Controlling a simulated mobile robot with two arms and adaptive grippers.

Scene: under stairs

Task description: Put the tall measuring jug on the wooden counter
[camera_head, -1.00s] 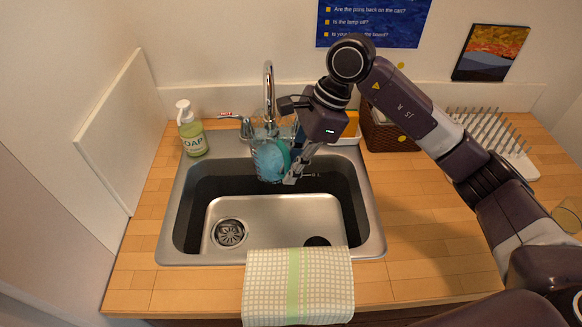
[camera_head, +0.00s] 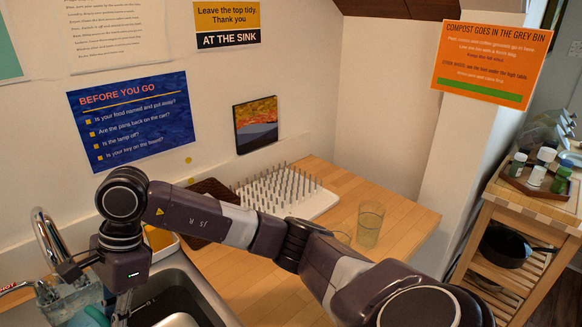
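The tall measuring jug (camera_head: 62,309) is clear and bluish with a green handle. It is at the lower left of the head view, by the tap and over the back of the sink, partly cut off by the picture's edge. My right gripper (camera_head: 118,308) is at the jug's handle side and appears shut on it; the fingertips are only partly visible. The wooden counter (camera_head: 262,284) runs right from the sink, with bare wood in front of the drying rack and partly behind my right arm. My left gripper is not in view.
A white pegged drying rack (camera_head: 318,207) stands at the back of the counter. A clear glass (camera_head: 369,226) stands near its right end. A brown basket (camera_head: 213,191) is partly hidden by my arm. The sink (camera_head: 190,288) and tap (camera_head: 48,237) are at left.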

